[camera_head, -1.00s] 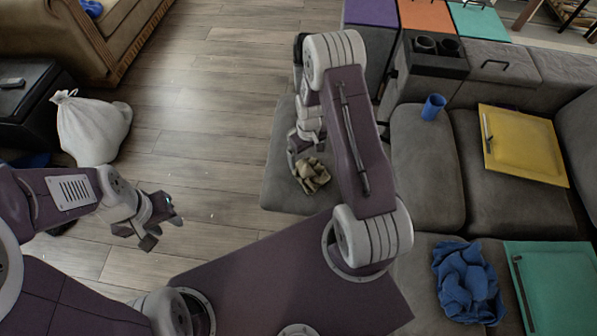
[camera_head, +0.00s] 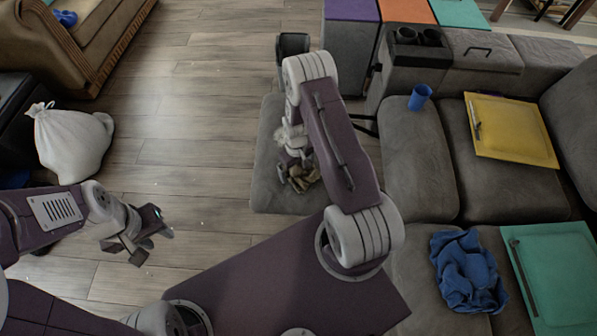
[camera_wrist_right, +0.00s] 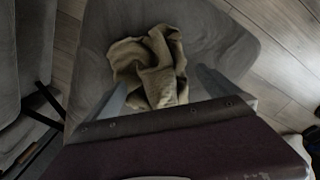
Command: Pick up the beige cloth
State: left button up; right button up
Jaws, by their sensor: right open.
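The beige cloth (camera_head: 303,178) lies crumpled on a grey cushioned seat (camera_head: 268,185) in the head view, partly hidden by my right gripper. In the right wrist view the cloth (camera_wrist_right: 150,65) sits between and beyond the two fingers. My right gripper (camera_head: 296,162) is open and empty, pointing down just over the cloth. In the right wrist view the right gripper (camera_wrist_right: 160,85) has its fingers spread on either side of the cloth; I cannot tell whether they touch it. My left gripper (camera_head: 126,252) is open and empty above the wooden floor, far from the cloth.
A grey sofa (camera_head: 415,165) on the right holds a blue cup (camera_head: 419,97), a yellow tray (camera_head: 515,130), a blue cloth (camera_head: 465,270) and a green tray (camera_head: 560,275). A white sack (camera_head: 70,145) stands at left. The wooden floor (camera_head: 190,110) between is clear.

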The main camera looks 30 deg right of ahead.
grip_shut()
jog(key=shift+s+r, duration=0.1)
dwell(0.4)
jog(key=shift+r, duration=0.5)
notch_tip(320, 180, up, 3)
jog(key=shift+r+p, duration=0.1)
jog(key=shift+p, duration=0.75)
jog(key=s+d+r+p, duration=0.2)
jog(key=s+d+r, duration=0.3)
jog(key=s, duration=0.5)
jog(key=shift+s+d+r+p, duration=0.15)
jog(key=shift+d+r+p, duration=0.2)
jog(key=shift+r, duration=0.55)
